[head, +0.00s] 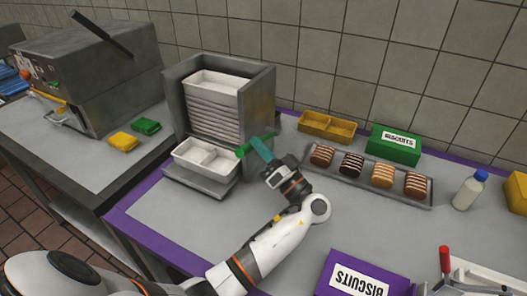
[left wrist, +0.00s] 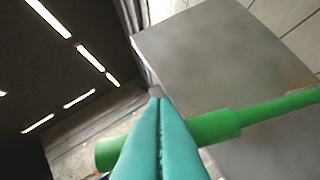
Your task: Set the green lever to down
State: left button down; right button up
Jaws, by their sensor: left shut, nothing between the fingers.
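The green lever (head: 242,152) sticks out at the right side of the grey tray dispenser (head: 261,97), with a thick green grip at its end. In the left wrist view the lever (left wrist: 215,124) runs from lower left to the right edge, in front of a grey panel (left wrist: 215,60). My left gripper (head: 255,142) has teal fingers, shut and empty, right at the lever. In the left wrist view its closed fingertips (left wrist: 160,101) overlap the lever's grip and hide part of it. I cannot tell whether they touch it.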

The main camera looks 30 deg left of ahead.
jog(key=shift+d+f, duration=0.1)
jog(key=shift+d, duration=0.3)
